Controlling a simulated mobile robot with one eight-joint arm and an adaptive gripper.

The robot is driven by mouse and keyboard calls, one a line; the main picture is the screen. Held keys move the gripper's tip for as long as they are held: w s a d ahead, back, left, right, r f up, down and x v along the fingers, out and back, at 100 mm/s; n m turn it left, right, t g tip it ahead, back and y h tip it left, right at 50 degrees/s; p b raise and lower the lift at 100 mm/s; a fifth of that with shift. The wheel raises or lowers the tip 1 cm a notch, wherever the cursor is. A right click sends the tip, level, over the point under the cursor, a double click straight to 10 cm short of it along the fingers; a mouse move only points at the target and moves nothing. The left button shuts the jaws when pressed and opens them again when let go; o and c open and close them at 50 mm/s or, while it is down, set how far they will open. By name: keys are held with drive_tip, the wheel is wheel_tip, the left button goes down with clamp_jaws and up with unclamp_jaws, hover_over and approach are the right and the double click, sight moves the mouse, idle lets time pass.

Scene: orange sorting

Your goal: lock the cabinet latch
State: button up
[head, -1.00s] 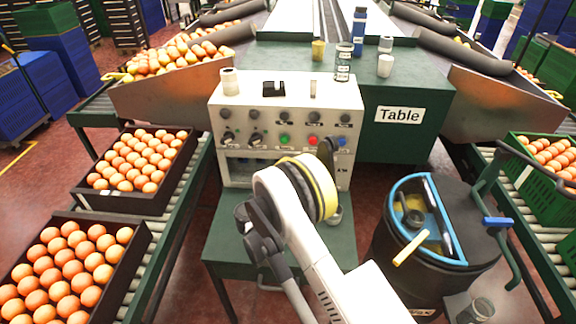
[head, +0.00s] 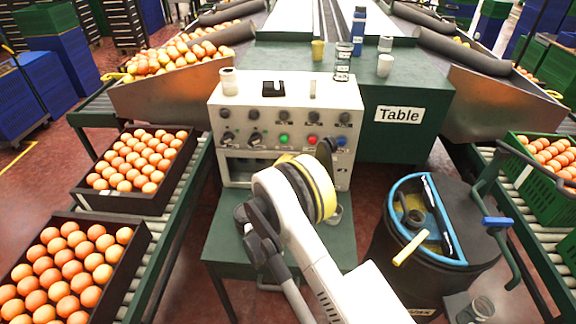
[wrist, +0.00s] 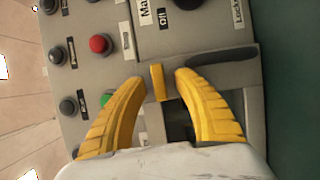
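The control cabinet (head: 231,121) is a pale grey box standing on a green table. In the wrist view its face (wrist: 110,70) appears turned sideways, with a "Locked" label near the top right. A small yellow bar (wrist: 157,82), which looks like the latch handle, stands out from the face near a dark opening. My gripper (wrist: 161,78) has two curved yellow fingers spread on either side of this bar. Narrow gaps show between the bar and the fingertips. In the head view, my arm hides the latch and the fingers.
A red button (wrist: 99,44), a green button (wrist: 106,100) and dark knobs sit close by on the cabinet face. A dark bar (wrist: 222,57) lies beside the right finger. A black bin (head: 410,265) stands right of the green table (head: 225,250). Egg-like oranges fill trays (head: 140,195) at left.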

drive_tip(key=v, duration=1.1)
drive_tip(key=shift+s+a, duration=0.2)
drive_tip(key=shift+s, duration=0.15)
drive_tip(key=w+d+r+m+g, duration=0.2)
drive_tip(key=d+r+m+g, duration=0.25)
drive_tip(key=d+r, duration=0.85)
drive_tip(key=s+d+r+m+g+y, duration=0.3)
drive_tip(key=s+d+r+g, duration=0.15)
drive_tip(key=s+d, duration=0.55)
drive_tip(key=s+d+m+y, duration=0.2)
drive_tip(key=s, duration=0.8)
drive_tip(key=s+d+r+m+y, duration=0.1)
drive_tip(key=s+d+m+y, duration=0.1)
drive_tip(key=s, duration=0.8)
drive_tip(key=shift+r+m, duration=0.3)
drive_tip(key=shift+m, duration=0.55)
